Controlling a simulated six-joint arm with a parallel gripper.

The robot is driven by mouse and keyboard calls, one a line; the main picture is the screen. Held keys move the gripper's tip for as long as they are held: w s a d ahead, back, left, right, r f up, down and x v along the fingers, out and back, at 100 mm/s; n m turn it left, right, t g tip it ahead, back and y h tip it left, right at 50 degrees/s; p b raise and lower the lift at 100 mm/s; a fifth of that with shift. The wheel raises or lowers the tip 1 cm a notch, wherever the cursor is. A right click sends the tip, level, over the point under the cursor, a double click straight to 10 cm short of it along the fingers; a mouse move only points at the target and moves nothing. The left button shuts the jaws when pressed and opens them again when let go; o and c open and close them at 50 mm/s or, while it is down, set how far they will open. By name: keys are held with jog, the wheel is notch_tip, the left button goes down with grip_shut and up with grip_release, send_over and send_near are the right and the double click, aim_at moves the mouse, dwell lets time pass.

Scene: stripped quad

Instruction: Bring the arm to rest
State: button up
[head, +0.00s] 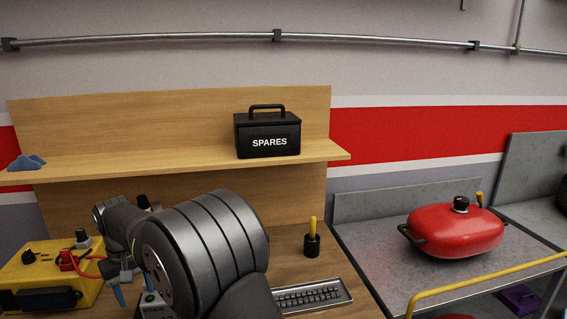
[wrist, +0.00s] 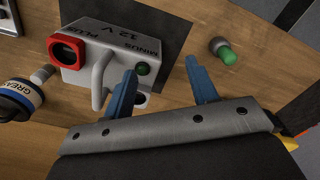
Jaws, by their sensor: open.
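My gripper (wrist: 160,65) is open, with its two blue fingers apart and nothing between the tips. In the wrist view it is over a grey box (wrist: 100,60) marked MINUS, 12 V and PLUS, with a red square socket and a green round part. The left finger overlaps the box's near right side in the picture; I cannot tell if they touch. In the head view my arm reaches low over the left of the wooden bench, and a blue finger (head: 118,296) shows beside the yellow case. The large grey arm link hides much of the bench.
A yellow case (head: 30,270) with red and black parts stands at left. A grease container (wrist: 20,98) and a green-ended peg (wrist: 222,50) flank the grey box. A red pot (head: 455,232) is right.

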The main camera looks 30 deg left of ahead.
jog(key=w+d+r+m, duration=0.1)
jog(key=w+d+r, duration=0.35)
jog(key=w, duration=0.75)
jog(key=w+d+r+m, duration=0.1)
jog(key=w+r+m, duration=0.1)
jog(key=w+r, duration=0.85)
jog(key=w+d+f+m, duration=0.3)
jog(key=w+d, duration=0.5)
jog(key=w, duration=0.1)
jog(key=w+d+f+m, duration=0.3)
jog(key=w+d, duration=0.5)
jog(key=d, duration=0.1)
jog(key=w+d+f+m, duration=0.3)
jog(key=w+d+f, duration=0.1)
jog(key=w+d, duration=0.4)
jog(key=shift+w+d+m, duration=0.3)
jog(key=shift+w+d, duration=0.1)
jog(key=shift+w, duration=0.45)
jog(key=shift+o, duration=0.2)
